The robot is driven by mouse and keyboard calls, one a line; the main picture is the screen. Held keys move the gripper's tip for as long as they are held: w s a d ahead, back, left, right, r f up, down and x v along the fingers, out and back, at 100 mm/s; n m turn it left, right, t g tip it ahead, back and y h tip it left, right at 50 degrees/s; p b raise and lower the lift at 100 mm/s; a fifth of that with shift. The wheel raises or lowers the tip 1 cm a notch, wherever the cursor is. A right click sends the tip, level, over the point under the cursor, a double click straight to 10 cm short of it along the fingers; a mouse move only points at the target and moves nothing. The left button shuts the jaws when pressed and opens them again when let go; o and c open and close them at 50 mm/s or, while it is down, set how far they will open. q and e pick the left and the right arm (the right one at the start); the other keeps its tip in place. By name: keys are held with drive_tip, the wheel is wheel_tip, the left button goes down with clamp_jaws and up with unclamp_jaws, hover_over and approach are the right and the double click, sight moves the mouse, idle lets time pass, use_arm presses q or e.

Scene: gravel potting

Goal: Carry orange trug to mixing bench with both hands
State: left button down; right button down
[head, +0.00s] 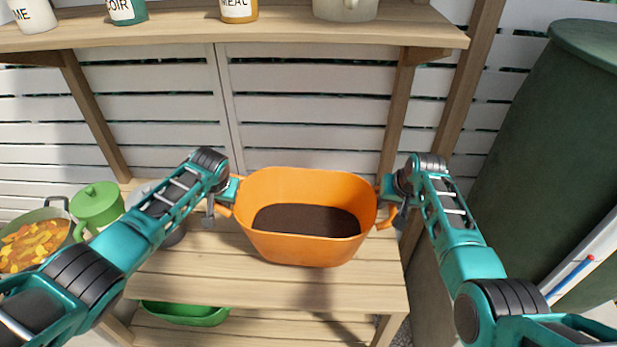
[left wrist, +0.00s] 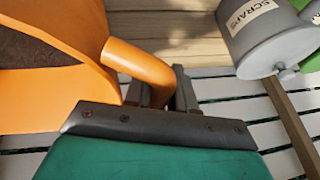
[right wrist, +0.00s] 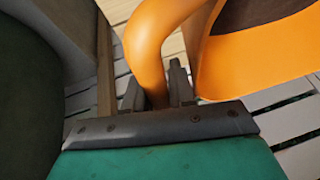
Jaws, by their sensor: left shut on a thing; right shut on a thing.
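The orange trug (head: 300,250) is in the middle of the head view, over the wooden bench (head: 270,290). It is upright and holds dark soil (head: 306,221). I cannot tell for sure whether its base touches the boards. My left gripper (head: 228,203) is shut on the trug's left handle, which shows in the left wrist view (left wrist: 138,62). My right gripper (head: 391,203) is shut on the right handle, which shows in the right wrist view (right wrist: 148,45). The jaws partly hide both handles in the head view.
A grey pail labelled SCRAPS (left wrist: 265,42), a green can (head: 97,205) and a pot of chopped vegetables (head: 35,243) stand at the left. A shelf (head: 280,37) with containers runs above. A dark green barrel (head: 550,130) stands at the right. A green tray (head: 185,314) lies below.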

use_arm(q)
drive_tip(key=shift+r, duration=0.3)
use_arm(e)
drive_tip(key=shift+r, duration=0.3)
